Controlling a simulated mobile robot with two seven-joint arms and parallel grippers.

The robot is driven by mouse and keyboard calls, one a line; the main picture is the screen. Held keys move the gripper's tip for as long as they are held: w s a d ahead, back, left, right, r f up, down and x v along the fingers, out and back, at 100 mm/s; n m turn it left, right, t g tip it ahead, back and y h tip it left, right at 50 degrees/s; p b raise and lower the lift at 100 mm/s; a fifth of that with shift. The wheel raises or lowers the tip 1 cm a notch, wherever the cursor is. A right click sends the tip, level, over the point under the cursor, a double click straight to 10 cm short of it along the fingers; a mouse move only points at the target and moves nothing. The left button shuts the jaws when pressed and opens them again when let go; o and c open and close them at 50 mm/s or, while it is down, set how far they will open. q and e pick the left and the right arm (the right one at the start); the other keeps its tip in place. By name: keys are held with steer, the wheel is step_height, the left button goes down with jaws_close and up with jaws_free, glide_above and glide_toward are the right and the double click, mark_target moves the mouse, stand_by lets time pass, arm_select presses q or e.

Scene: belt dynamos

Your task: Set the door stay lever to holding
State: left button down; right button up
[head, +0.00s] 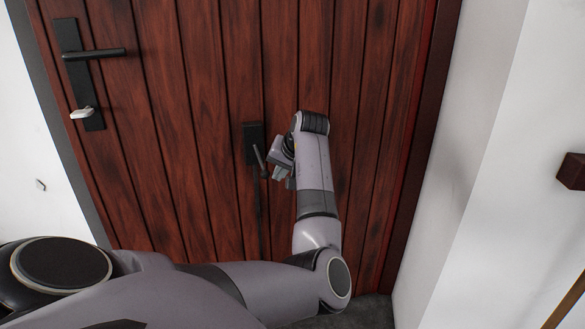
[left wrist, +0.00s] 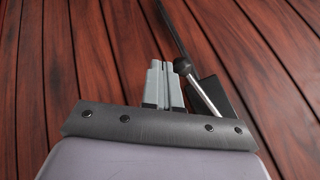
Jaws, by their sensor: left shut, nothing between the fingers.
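The door stay lever (head: 260,159) is a thin dark rod on a black mounting plate (head: 253,136) fixed low on the wooden door. A long thin dark bar (head: 257,205) hangs below the plate. In the left wrist view the lever shows as a metal rod with a dark ball knob (left wrist: 183,66), partly hidden by my wrist. My left gripper (head: 281,173) is just right of the lever, its fingers shut and empty. In the left wrist view the closed fingers (left wrist: 162,85) lie just left of the knob; whether they touch it I cannot tell. My right gripper is not in view.
The reddish plank door (head: 200,90) looks closed in its frame. A black handle (head: 95,54) with a key (head: 82,113) below it is at the upper left. A white wall (head: 500,120) stands close on the right, with a dark block (head: 572,171) on it.

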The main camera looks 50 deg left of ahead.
arm_select(q)
steer(key=shift+s+a, duration=0.2)
steer(key=shift+a, duration=0.1)
steer(key=g+p, duration=0.1)
steer(key=p, duration=0.2)
steer(key=s+f+m+g+y+p, duration=0.1)
steer(key=p, duration=0.2)
steer(key=shift+s+a+g, duration=0.3)
steer(key=shift+a, duration=0.05)
stand_by(0.4)
